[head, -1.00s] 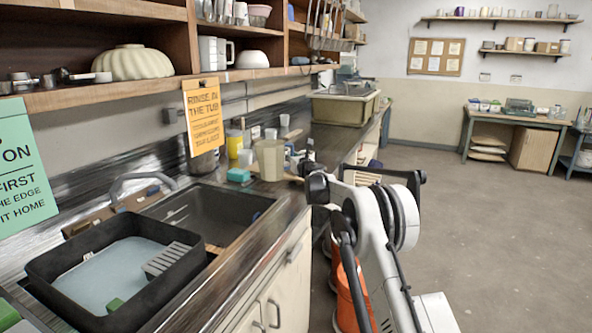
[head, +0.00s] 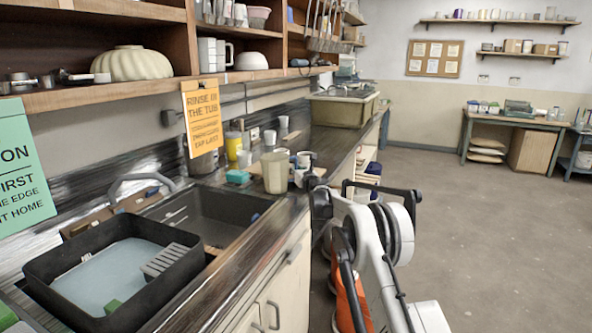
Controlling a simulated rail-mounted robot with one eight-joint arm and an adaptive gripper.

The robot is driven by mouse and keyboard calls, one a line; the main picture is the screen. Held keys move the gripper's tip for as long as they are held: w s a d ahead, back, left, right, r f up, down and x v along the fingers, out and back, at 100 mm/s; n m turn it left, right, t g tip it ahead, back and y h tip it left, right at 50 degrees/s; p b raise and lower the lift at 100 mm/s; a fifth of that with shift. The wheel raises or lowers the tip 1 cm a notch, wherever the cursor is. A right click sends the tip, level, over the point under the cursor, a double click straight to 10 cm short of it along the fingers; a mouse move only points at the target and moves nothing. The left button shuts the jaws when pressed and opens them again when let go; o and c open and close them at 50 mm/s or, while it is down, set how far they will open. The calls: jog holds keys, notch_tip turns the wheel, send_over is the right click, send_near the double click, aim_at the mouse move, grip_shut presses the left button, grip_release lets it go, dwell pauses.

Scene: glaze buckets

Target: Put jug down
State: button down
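A teal sponge (head: 237,177) lies left of the jug. Cups and a yellow container (head: 233,145) stand behind it. The dark sink (head: 205,212) and a black tub (head: 120,270) of water are at the left. The counter (head: 335,140) further back is fairly clear.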

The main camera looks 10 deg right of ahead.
jog(key=shift+f+b, duration=0.3)
jog(key=shift+f, duration=0.15)
jog(key=c, duration=1.9)
grip_release()
jog(key=shift+r, duration=0.15)
